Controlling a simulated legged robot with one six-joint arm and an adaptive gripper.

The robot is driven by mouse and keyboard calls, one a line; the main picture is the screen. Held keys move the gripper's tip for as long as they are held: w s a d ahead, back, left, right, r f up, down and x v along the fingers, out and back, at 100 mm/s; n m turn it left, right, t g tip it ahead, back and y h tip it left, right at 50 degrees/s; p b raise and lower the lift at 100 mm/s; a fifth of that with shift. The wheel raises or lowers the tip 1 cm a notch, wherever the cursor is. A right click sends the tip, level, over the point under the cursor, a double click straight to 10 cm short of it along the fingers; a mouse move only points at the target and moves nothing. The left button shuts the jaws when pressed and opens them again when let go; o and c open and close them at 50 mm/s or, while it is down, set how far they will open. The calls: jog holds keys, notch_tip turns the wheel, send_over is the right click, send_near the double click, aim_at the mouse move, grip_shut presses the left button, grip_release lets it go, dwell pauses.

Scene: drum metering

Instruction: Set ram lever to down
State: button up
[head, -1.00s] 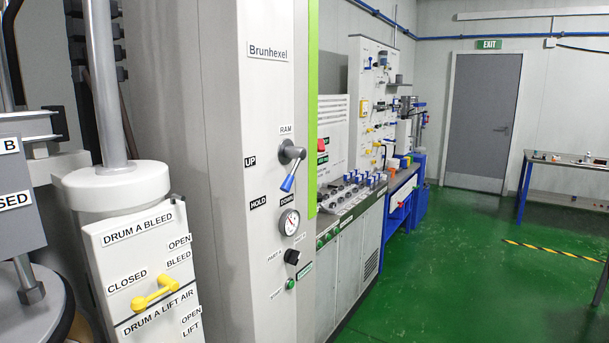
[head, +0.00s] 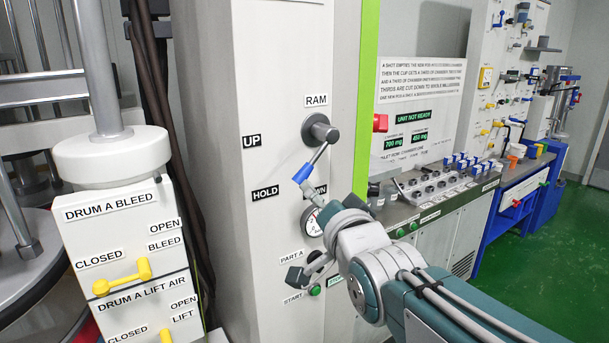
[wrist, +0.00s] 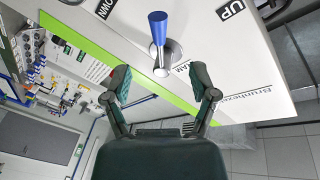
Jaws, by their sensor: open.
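The ram lever (head: 302,174) has a grey metal hub and a blue-tipped handle slanting down and left on the pale panel. Its tip points between the HOLD label (head: 265,192) and the partly hidden DOWN label (head: 316,190). The UP label (head: 251,141) is to the upper left. My gripper (head: 302,236) is open and empty below the lever in the head view. In the wrist view, the lever (wrist: 158,38) lies ahead of the gap between the two fingers of my gripper (wrist: 161,80), apart from both.
A pressure gauge (head: 312,222) is partly hidden behind my gripper. A black PART A knob and a green START button (head: 315,290) sit low on the panel. Yellow drum valve handles (head: 122,279) are at left. A control counter (head: 430,190) extends right. Green floor is clear at far right.

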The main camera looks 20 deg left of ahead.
aim_at(305, 178)
jog(key=x, duration=1)
jog(key=shift+w, duration=0.25)
grip_shut()
